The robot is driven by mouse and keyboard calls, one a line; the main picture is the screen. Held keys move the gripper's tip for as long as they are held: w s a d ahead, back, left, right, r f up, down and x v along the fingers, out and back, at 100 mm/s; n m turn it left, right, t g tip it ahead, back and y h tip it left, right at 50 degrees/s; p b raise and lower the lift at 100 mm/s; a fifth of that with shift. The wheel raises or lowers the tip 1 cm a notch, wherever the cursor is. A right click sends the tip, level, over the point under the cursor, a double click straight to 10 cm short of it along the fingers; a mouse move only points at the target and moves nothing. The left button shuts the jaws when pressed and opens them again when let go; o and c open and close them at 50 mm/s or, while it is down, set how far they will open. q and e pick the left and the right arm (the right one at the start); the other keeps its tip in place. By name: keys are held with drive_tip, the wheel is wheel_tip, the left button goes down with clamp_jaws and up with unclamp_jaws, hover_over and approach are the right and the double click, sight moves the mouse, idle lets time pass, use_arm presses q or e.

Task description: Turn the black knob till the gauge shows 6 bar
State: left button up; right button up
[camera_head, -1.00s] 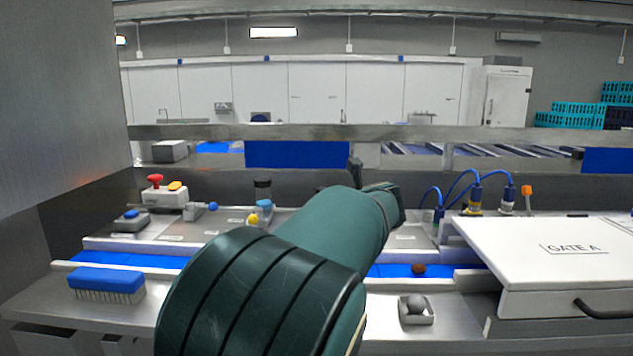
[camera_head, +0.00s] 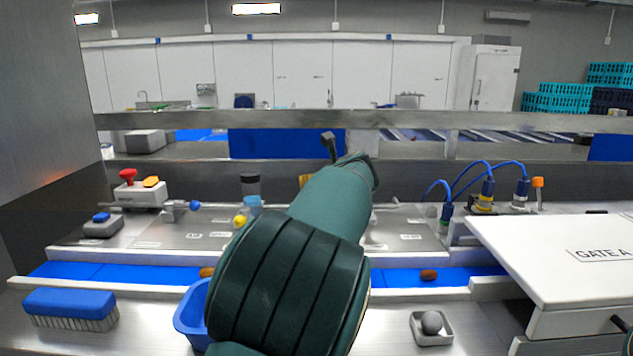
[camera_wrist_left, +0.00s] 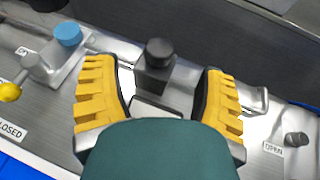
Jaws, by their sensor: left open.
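The black knob (camera_wrist_left: 158,52) stands upright on a grey block in the left wrist view. My left gripper (camera_wrist_left: 160,78) is open, with one yellow finger on either side of the knob. A gap shows between each finger and the knob. In the head view my green left arm covers the knob, and only a bit of a yellow finger (camera_head: 305,181) shows past it. I cannot make out a gauge or its reading in either view.
Left of the knob stand a blue knob (camera_wrist_left: 68,34) and a yellow ball handle (camera_wrist_left: 10,92). A small dark peg (camera_wrist_left: 296,139) is at its right. A blue brush (camera_head: 70,305), a blue bin (camera_head: 190,315) and the white GATE A box (camera_head: 560,255) flank my arm.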

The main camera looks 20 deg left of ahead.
use_arm(q)
drive_tip(key=p+x, duration=0.1)
drive_tip(key=x, duration=0.6)
drive_tip(key=shift+w+a+f, duration=0.2)
drive_tip(key=shift+w, duration=0.1)
drive_tip(key=c, duration=1.2)
